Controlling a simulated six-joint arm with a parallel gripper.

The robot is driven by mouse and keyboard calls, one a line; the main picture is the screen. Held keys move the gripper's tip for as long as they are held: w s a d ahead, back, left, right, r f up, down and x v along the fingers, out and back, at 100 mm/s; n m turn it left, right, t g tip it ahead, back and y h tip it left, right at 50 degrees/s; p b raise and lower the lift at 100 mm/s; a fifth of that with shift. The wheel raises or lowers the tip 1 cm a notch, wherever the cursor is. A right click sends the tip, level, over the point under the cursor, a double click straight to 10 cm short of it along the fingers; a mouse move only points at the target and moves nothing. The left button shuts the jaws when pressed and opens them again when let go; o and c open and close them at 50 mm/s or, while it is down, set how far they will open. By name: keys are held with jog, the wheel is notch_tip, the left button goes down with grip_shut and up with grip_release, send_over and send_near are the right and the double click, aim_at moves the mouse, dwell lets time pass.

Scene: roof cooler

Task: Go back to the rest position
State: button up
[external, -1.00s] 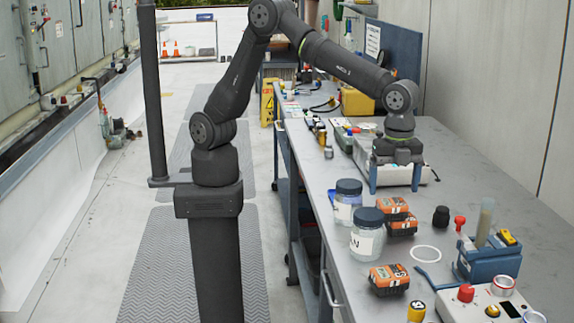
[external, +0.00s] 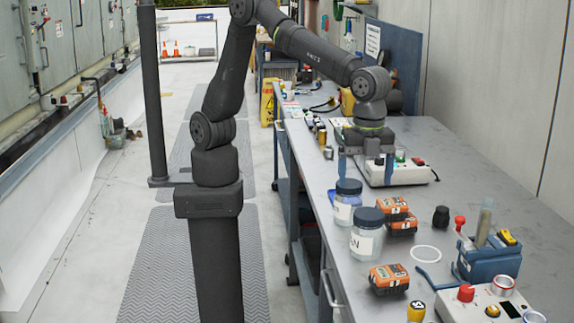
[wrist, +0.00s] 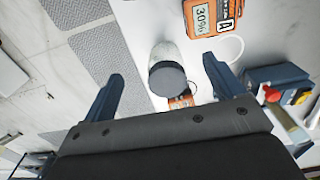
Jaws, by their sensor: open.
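My gripper (external: 365,166) hangs over the steel workbench (external: 455,150), pointing down, its two blue fingers spread wide with nothing between them. It is above the bench near the grey-white box with coloured buttons (external: 405,174), and partly covers it. In the wrist view my gripper (wrist: 163,72) is also open. A jar with a dark lid (wrist: 168,80) shows beyond the gap between the fingers there, well apart from them.
Two dark-lidded jars (external: 366,240) and several orange battery packs (external: 389,279) stand along the bench's near left side. A white ring (external: 426,253), a blue caddy (external: 488,262) and a control box (external: 485,305) are at the right. The bench's right rear is clear.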

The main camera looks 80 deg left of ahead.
jog(key=w+a+f+m, duration=0.1)
jog(key=w+a+f, duration=0.1)
jog(key=w+a, duration=0.55)
jog(key=w+a+f, duration=0.2)
jog(key=w+a, duration=0.4)
jog(key=a, duration=0.3)
jog(key=f, duration=0.9)
jog(key=shift+s, duration=0.2)
jog(key=shift+o, duration=1.4)
jog(key=shift+d+r, duration=0.1)
jog(key=shift+r, duration=0.1)
jog(key=s+d+r+n+h, duration=0.1)
jog(key=s+d+r+h, duration=0.1)
jog(key=r, duration=1.1)
jog(key=s+d+r+h, duration=0.2)
jog(key=r+h, duration=0.1)
jog(key=r, duration=1)
jog(key=x, duration=1)
jog(key=shift+s+a, duration=0.15)
jog(key=shift+a, duration=0.2)
